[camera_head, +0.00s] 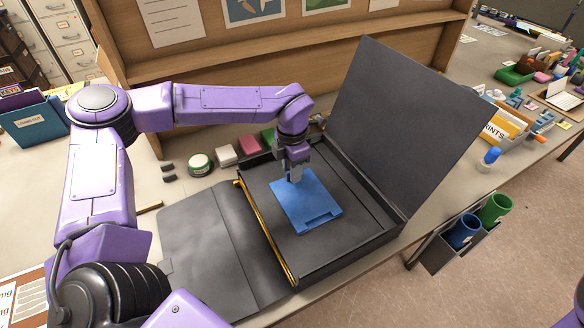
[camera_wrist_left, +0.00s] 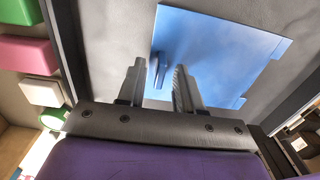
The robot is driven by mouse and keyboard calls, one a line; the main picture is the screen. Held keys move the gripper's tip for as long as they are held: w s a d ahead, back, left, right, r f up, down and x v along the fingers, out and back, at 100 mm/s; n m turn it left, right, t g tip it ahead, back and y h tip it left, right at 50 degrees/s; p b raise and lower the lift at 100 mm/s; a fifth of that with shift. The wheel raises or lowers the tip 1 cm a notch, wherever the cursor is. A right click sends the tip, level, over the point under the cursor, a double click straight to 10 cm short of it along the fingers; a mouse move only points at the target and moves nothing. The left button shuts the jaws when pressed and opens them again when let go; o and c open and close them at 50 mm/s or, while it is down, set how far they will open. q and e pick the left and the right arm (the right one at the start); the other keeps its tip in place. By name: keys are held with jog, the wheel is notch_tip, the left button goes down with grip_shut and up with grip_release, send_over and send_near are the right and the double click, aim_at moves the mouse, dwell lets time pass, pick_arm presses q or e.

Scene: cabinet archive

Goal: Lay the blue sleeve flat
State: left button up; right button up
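The blue sleeve (camera_head: 304,203) lies inside the open black box (camera_head: 345,245), on its grey floor, and looks flat or nearly so. A slot-like mark shows near its front edge. My left gripper (camera_head: 294,176) points down at the sleeve's back left edge. In the left wrist view the sleeve (camera_wrist_left: 225,50) spreads beyond the fingers. There my left gripper (camera_wrist_left: 160,88) has its fingers apart, with a small upright blue tab (camera_wrist_left: 155,70) between them and a gap beside it. Whether the fingers touch the sleeve is unclear. My right gripper is out of view.
The box's black lid (camera_head: 405,120) stands raised at the right. A dark grey folder (camera_head: 215,250) lies left of the box, by a yellow edge strip (camera_head: 265,232). Pink (camera_head: 249,146), white and green items sit behind. Blue and green tubes (camera_head: 465,231) hang at the table's right edge.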

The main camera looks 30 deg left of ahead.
pick_arm(q)
jog(key=shift+r+p, duration=3.2)
jog(key=shift+r, duration=0.35)
jog(key=shift+f, duration=0.1)
notch_tip(320, 180, up, 11)
jog(key=b, duration=0.3)
jog(key=shift+f, duration=0.2)
